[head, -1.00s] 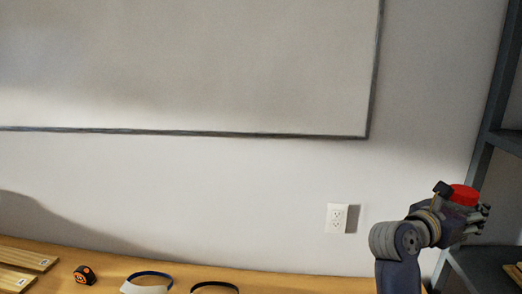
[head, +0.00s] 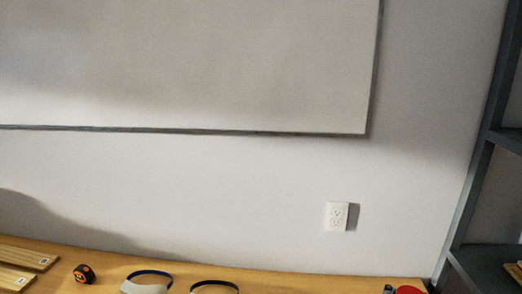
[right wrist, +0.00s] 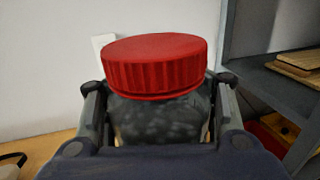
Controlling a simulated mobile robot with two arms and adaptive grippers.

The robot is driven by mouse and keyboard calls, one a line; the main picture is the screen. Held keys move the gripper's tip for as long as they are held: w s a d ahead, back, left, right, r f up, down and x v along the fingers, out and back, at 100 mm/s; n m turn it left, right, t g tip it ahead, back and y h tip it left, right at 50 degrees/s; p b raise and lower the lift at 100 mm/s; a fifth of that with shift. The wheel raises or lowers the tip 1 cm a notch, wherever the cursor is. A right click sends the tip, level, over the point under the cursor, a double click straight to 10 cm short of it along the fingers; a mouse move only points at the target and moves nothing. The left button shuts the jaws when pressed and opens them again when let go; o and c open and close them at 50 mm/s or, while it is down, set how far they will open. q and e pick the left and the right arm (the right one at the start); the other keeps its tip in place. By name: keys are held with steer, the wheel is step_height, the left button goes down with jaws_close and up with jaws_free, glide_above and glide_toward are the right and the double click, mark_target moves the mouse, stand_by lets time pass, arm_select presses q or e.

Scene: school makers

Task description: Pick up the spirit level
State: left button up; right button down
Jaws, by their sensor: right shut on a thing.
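I see no spirit level in either view. My right gripper (right wrist: 162,112) is shut on a dark jar (right wrist: 160,125) with a ribbed red lid (right wrist: 155,68), one finger on each side of its body. In the head view only the red lid (head: 408,290) and a bit of the gripper (head: 389,289) show at the bottom edge, at the right end of the table. My left gripper is not in view.
The wooden table (head: 300,282) holds planks (head: 25,259), an orange-black tape measure (head: 84,273) and two visor-like items with blue (head: 150,274) and black (head: 214,284) bands. A dark shelf (head: 485,262) stands at right. A whiteboard (head: 190,65) and outlet (head: 337,216) are on the wall.

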steer(key=s+a+f+n+y, duration=0.2)
steer(key=s+a+f+y, duration=0.1)
steer(key=s+a, duration=0.2)
steer(key=s+a+f+n+t+y, duration=0.1)
steer(key=s+a+f+n+y, duration=0.1)
steer(key=s+a+f+y, duration=0.1)
steer(key=shift+s+a+y, duration=0.4)
steer(key=shift+s+a, duration=0.5)
steer(key=shift+s, duration=0.5)
